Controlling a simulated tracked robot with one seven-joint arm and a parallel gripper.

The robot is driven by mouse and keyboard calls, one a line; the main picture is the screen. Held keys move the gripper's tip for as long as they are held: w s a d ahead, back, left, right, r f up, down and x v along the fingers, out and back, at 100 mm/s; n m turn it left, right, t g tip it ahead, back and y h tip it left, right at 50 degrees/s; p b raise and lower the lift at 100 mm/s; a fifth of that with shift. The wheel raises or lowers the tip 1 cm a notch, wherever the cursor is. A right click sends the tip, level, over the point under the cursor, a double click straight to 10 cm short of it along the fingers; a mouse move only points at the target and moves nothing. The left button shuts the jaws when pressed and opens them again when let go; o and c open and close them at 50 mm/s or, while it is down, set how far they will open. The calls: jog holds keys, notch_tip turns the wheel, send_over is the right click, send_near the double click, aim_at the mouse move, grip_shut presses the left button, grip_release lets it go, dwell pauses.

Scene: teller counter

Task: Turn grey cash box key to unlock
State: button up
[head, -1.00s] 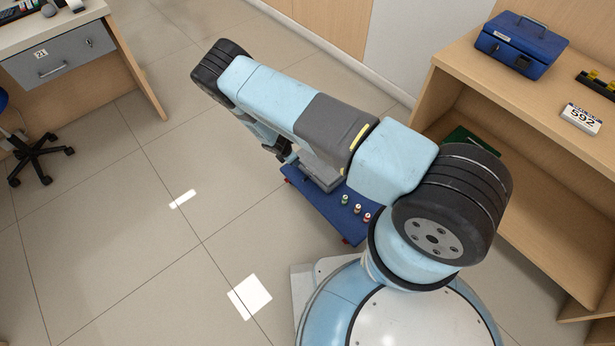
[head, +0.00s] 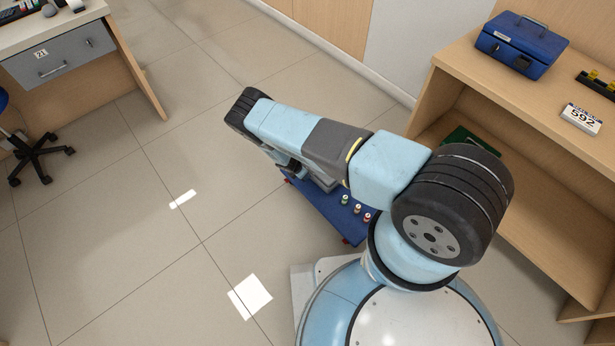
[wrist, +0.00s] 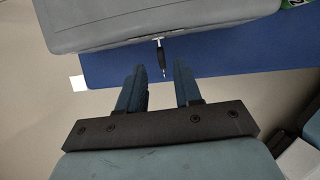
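The grey cash box (wrist: 105,28) fills the top of the wrist view, on a blue surface. A small key (wrist: 161,58) with a dark lower end sticks out from its near side. My gripper (wrist: 158,76) is open, its two blue-grey fingers apart on the left and right of the key's line. The key's end shows between the fingertips or just beyond them; I cannot tell its depth, and no contact shows. In the head view my arm hides most of the grey box, and the key cannot be seen there.
The blue platform (head: 330,212) beside my base bears several small coloured items (head: 357,209). The wooden counter (head: 505,98) at right holds a blue cash box (head: 521,45) and a 592 sign (head: 581,119). A desk (head: 60,30) stands far left. The floor between is clear.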

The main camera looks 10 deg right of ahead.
jog(key=shift+x, duration=1.95)
jog(key=shift+c, duration=0.4)
grip_shut()
